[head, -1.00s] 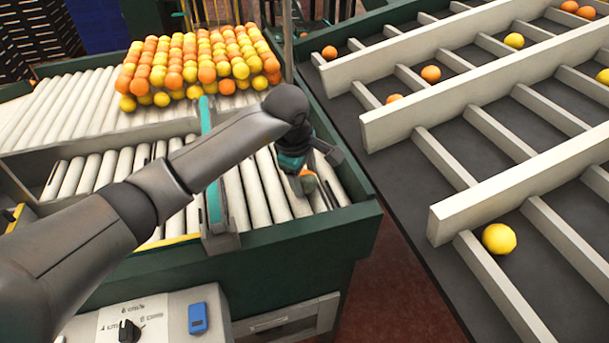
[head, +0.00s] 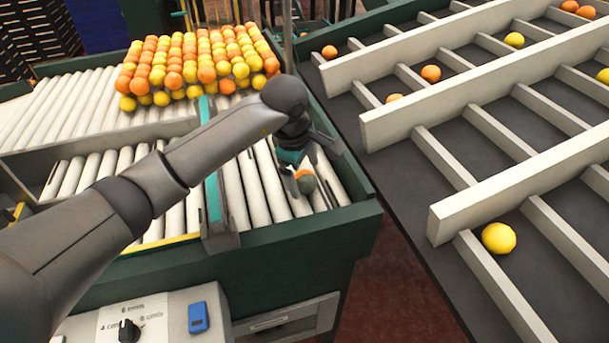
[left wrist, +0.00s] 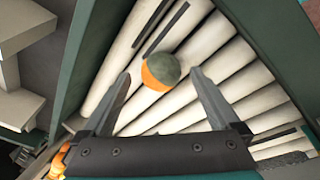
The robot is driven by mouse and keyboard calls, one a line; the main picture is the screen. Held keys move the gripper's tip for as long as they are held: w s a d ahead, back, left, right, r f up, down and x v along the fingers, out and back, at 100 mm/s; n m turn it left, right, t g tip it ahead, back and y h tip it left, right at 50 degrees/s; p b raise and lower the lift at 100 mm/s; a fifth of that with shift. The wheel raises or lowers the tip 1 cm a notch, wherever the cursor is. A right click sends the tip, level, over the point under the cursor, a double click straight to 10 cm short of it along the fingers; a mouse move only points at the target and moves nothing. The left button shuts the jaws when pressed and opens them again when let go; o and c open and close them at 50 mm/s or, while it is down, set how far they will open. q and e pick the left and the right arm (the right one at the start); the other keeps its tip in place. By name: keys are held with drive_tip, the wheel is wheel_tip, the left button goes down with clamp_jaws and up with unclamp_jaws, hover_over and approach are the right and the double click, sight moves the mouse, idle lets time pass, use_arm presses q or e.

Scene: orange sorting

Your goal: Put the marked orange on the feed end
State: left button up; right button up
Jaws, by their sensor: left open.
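The marked orange (left wrist: 160,72), orange with a large dark grey-green patch, rests on white rollers near the corner of the roller bed. It also shows in the head view (head: 306,182), just below my left gripper (head: 306,168). In the left wrist view my left gripper (left wrist: 163,82) is open, its two fingers apart with the orange between and slightly beyond their tips. The fingers do not visibly touch it. The rollers (head: 262,185) under it belong to the near right part of the green-framed conveyor. My right gripper is not in view.
A block of many oranges and yellow fruit (head: 195,62) sits on the far rollers. A teal-topped divider (head: 212,190) stands left of the gripper. To the right, a dark table with pale slats (head: 470,95) holds scattered fruit, including a yellow one (head: 498,238). A control panel (head: 135,325) is in front.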

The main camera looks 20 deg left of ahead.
use_arm(q)
drive_tip(key=v, duration=1)
drive_tip(key=shift+r, duration=0.25)
drive_tip(key=shift+s, duration=0.1)
